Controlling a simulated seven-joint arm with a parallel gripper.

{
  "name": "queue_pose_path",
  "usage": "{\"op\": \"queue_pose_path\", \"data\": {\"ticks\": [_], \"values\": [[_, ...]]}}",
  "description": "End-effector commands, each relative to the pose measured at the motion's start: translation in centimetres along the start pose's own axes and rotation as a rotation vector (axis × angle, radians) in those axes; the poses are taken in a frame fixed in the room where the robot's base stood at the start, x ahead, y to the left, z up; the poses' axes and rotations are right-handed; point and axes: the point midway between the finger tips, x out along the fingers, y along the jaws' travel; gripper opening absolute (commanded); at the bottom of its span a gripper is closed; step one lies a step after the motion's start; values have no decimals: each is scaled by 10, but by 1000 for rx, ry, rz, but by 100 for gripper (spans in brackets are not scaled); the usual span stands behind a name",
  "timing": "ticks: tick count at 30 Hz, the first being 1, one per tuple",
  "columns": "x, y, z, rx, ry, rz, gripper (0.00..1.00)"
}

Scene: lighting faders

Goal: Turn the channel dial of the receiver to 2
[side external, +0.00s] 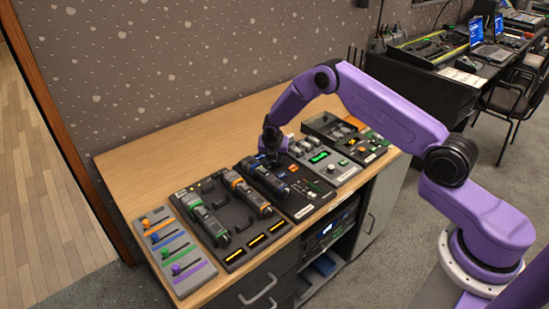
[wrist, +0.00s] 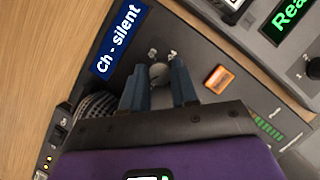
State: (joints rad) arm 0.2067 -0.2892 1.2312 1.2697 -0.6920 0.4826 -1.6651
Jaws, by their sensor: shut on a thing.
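The receiver is a dark panel (side external: 303,205) on the desk, seen from above in the wrist view (wrist: 190,35). Its blue display (wrist: 119,41) reads "Ch - silent". A small grey dial (wrist: 158,72) sits beside the display. My gripper (wrist: 159,85) points down at the panel, with its two blue-grey fingers on either side of the dial, shut on it. In the side external view my gripper (side external: 272,157) is at the far end of this panel, and the dial is hidden there. Which number the dial points to cannot be read.
An orange square button (wrist: 218,79) and green level bars (wrist: 268,130) are near the dial. A microphone's dark mesh head (wrist: 95,108) lies close to the fingers. A neighbouring grey unit has a green display (side external: 319,157). The back of the wooden desk (side external: 170,150) is clear.

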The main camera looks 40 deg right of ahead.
Motion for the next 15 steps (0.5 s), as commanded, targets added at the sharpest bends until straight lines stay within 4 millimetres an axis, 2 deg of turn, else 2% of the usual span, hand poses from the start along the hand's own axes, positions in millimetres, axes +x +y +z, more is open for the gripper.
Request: {"op": "queue_pose_path", "data": {"ticks": [15], "values": [[0,4,0,414,0,-170,0]]}}
